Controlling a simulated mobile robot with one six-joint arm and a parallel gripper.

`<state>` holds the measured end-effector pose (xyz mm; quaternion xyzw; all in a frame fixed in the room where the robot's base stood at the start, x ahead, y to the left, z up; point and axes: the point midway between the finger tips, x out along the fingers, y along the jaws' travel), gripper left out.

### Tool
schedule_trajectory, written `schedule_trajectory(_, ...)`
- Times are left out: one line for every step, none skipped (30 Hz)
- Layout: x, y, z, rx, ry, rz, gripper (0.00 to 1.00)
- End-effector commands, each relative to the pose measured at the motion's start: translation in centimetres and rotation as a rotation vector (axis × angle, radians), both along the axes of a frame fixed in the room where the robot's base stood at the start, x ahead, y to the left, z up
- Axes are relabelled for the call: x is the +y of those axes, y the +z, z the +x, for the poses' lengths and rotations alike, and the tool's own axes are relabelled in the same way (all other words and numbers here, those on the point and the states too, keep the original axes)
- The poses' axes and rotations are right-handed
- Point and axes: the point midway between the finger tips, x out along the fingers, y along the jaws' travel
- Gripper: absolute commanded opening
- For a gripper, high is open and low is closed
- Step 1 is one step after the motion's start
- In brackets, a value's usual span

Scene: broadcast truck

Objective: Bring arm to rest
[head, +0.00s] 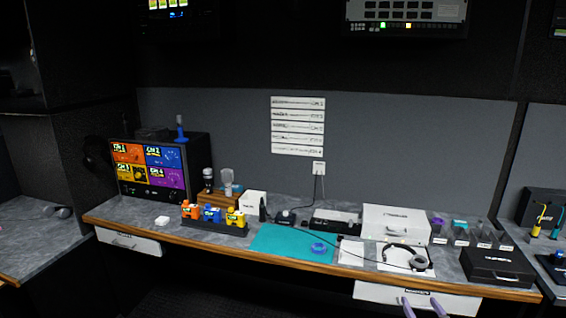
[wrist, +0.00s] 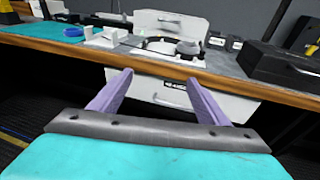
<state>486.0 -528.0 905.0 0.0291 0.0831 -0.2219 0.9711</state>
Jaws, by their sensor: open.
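My gripper (wrist: 157,95) shows in the wrist view with its two purple fingers spread apart and nothing between them. It is in front of the desk's wooden edge, facing the white drawer below the desktop (wrist: 150,88). In the head view only the tips of my gripper (head: 423,304) show at the bottom edge, over the face of the white drawer (head: 380,293). I cannot tell whether the fingers touch the drawer. The rest of my arm is out of the head view.
On the desk (head: 222,247) are a teal mat (head: 280,243) with a blue ring (head: 319,248), a headset (head: 418,261), a white box (head: 397,222), a black case (head: 497,265) and a colourful monitor (head: 150,170). Another drawer (head: 128,241) is at the left. The desk's front edge is close to my gripper.

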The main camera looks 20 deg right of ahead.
Motion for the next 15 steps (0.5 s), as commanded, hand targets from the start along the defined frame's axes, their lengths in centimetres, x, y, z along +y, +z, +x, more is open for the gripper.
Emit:
schedule_trajectory(1.5, -0.8, 1.5, 0.003, 0.03, 0.006, 0.7)
schedule_trajectory(2.3, -1.1, 2.2, 0.006, 0.045, 0.009, 0.7)
schedule_trajectory(3.3, -1.6, 3.1, 0.007, 0.065, 0.014, 0.7)
schedule_trajectory(4.1, -2.0, 3.8, 0.009, 0.08, 0.018, 0.7)
schedule_trajectory(4.9, -2.3, 4.5, 0.009, 0.094, 0.023, 0.7)
schedule_trajectory(6.0, -2.8, 5.4, 0.01, 0.113, 0.029, 0.7)
schedule_trajectory(6.8, -3.1, 6.0, 0.009, 0.126, 0.033, 0.7)
schedule_trajectory(7.7, -3.4, 6.6, 0.008, 0.14, 0.039, 0.7)
schedule_trajectory(8.7, -3.8, 7.4, 0.007, 0.156, 0.047, 0.7)
schedule_trajectory(9.6, -4.1, 8.0, 0.007, 0.169, 0.052, 0.7)
schedule_trajectory(10.3, -4.5, 8.6, 0.007, 0.18, 0.059, 0.7)
schedule_trajectory(11.4, -4.9, 9.3, 0.008, 0.194, 0.068, 0.7)
schedule_trajectory(12.2, -5.3, 9.8, 0.008, 0.202, 0.074, 0.7)
schedule_trajectory(13.0, -5.6, 10.3, 0.007, 0.21, 0.081, 0.7)
schedule_trajectory(14.0, -6.1, 10.9, 0.008, 0.22, 0.09, 0.7)
